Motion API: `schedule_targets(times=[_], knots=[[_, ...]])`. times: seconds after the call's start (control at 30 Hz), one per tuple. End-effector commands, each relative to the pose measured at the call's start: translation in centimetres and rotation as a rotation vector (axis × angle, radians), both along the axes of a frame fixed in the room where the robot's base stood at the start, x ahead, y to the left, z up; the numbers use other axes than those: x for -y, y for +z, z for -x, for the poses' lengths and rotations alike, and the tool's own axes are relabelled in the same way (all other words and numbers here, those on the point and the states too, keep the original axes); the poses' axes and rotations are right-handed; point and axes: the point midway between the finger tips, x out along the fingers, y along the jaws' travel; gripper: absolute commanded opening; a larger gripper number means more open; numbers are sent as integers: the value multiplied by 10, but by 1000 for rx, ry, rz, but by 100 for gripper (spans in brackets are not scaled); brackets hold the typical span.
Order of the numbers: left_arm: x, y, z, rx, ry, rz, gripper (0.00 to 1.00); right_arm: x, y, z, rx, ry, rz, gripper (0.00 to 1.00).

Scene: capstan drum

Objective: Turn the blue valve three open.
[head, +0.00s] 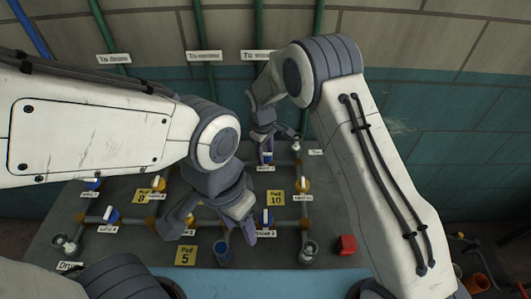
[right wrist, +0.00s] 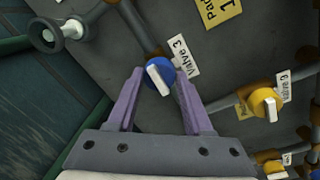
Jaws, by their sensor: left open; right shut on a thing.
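The blue valve three (right wrist: 160,76), labelled "Valve 3", is a round blue knob with a white bar handle. In the right wrist view the bar lies roughly in line with the pipe running up from it. My right gripper (right wrist: 159,80) has one purple finger on each side of the knob and is shut on it. In the head view my right gripper (head: 265,150) points down at the far row of the board, and only a little blue shows there. My left gripper (head: 208,228) is open and empty above the near part of the board.
The grey board (head: 130,250) carries brown pipe joints, more blue valves (head: 111,216) and yellow valves (head: 302,185). Green pipes (head: 319,70) run up the wall behind.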

Motion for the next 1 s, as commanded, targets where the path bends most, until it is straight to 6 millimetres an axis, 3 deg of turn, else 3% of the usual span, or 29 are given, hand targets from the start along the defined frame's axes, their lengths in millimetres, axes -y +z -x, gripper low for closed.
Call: schedule_targets(times=[0.67,0.7,0.73,0.77,1.0], knots=[[0,0,0,0,0,0,50,1,1,-1,2,60,1,0],[0,0,0,0,0,0,50,1,1,-1,2,60,0,62],[0,0,0,0,0,0,50,1,1,-1,2,60,0,74],[0,0,0,0,0,0,50,0,1,-1,2,60,1,81],[0,0,0,0,0,0,50,0,1,0,1,58,0,81]])
